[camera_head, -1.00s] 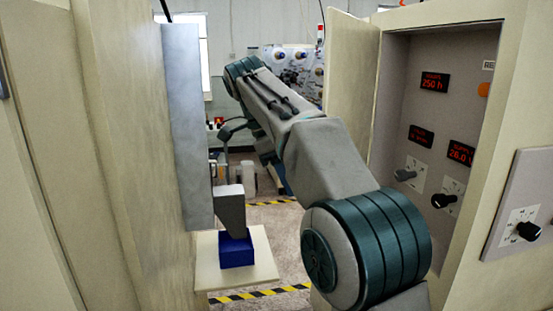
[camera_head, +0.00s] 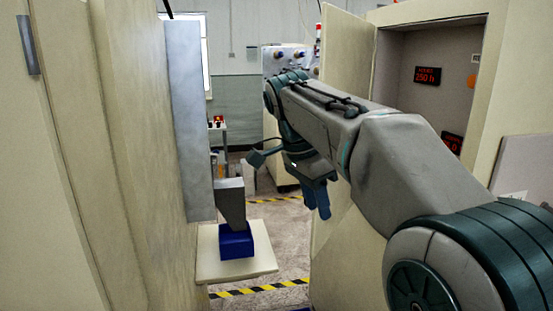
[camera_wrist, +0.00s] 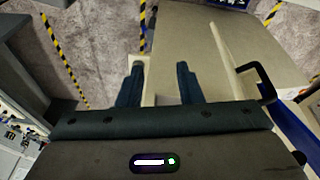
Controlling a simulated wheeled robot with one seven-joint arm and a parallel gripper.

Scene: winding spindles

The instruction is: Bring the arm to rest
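My arm reaches forward across the head view, and my gripper (camera_head: 320,205) hangs from its far end, pointing down. The gripper is in front of a pale cabinet side, to the right of the blue block. In the wrist view, the two dark fingers of my gripper (camera_wrist: 159,75) stand apart with nothing held between them. A pale panel edge shows behind the fingers there; I cannot tell whether it is close to them.
A blue block (camera_head: 237,243) sits on a cream platform (camera_head: 207,262) at left. A recessed control panel (camera_head: 408,85) with red displays is at right, partly behind my arm. A black handle (camera_wrist: 262,82) shows right of the fingers. Striped floor tape (camera_head: 260,291) crosses the floor.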

